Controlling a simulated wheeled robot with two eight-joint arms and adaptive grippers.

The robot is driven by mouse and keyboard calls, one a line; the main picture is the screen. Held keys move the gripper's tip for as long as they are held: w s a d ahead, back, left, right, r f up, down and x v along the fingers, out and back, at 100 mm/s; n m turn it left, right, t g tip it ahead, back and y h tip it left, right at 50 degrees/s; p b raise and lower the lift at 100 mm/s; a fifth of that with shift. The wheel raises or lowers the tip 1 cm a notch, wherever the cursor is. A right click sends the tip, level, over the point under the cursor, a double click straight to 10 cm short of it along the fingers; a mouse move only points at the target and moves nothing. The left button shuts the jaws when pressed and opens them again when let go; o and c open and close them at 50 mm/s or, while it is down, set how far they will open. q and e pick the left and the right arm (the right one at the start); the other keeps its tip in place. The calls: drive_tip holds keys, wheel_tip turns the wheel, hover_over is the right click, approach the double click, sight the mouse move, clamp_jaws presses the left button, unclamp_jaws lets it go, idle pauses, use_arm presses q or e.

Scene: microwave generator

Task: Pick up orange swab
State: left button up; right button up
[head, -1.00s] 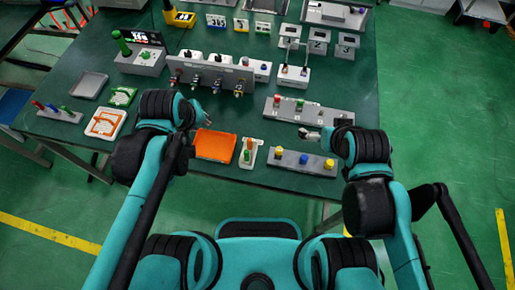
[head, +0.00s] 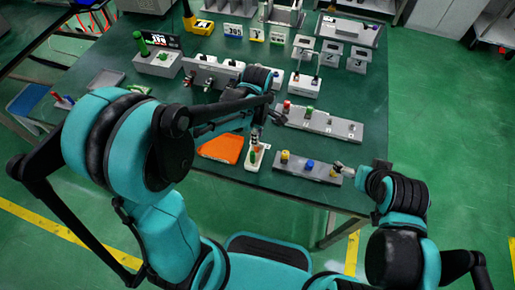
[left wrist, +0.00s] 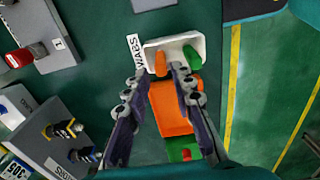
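The orange swab (left wrist: 161,62) lies in a white holder (left wrist: 153,44) beside a green swab (left wrist: 193,57), next to a label reading "SWABS". The holder also shows in the head view (head: 249,165), where the gripper largely covers the orange swab. My left gripper (left wrist: 160,72) is open, its fingertips at either side of the orange swab's near end. It also shows in the head view (head: 256,137), above the holder. I cannot tell whether it touches the swab. My right gripper (head: 341,168) is small in view by the button strip's right end.
An orange tray (head: 221,148) lies left of the holder. A grey strip with yellow and blue buttons (head: 297,167) is to the right, and a longer button strip (head: 340,127) is behind it. The table's front edge is close to the holder.

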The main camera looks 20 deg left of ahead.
sight(257, 148)
use_arm(q)
wheel_tip(257, 148, down, 4)
drive_tip(key=shift+f+b, duration=0.2)
drive_tip(key=shift+b, duration=0.75)
drive_tip(key=shift+r, duration=0.1)
drive_tip(key=shift+c, duration=0.4)
clamp_jaws()
drive_tip(key=shift+r, duration=0.15)
